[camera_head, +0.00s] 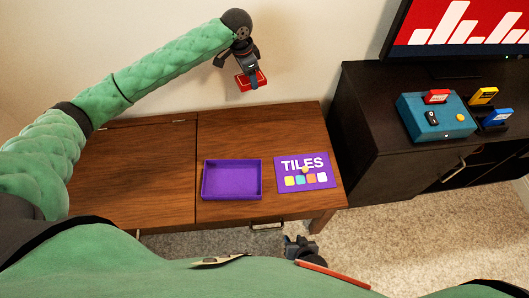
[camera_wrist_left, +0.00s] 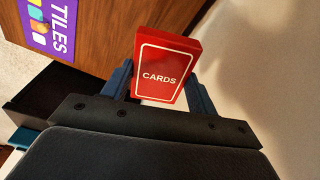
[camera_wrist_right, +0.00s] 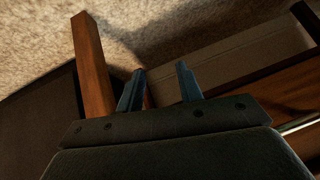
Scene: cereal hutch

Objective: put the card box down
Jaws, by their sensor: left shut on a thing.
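The card box is red with a white outline and the word CARDS. In the left wrist view the card box (camera_wrist_left: 165,65) sits between the two fingers of my left gripper (camera_wrist_left: 163,90), which is shut on it. In the head view the card box (camera_head: 244,82) is held in the air by my left gripper (camera_head: 252,80), above the back edge of the wooden cabinet (camera_head: 150,165). My right gripper (camera_head: 300,248) is low in front of the cabinet. In the right wrist view its fingers (camera_wrist_right: 160,85) stand apart with nothing between them.
An empty-looking purple tray (camera_head: 204,182) and a purple TILES lid (camera_head: 330,182) with a small knob lie on the cabinet's right half. The left half is clear. A dark stand at right holds a teal box (camera_head: 410,120), small coloured boxes (camera_head: 484,95) and a screen (camera_head: 460,30).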

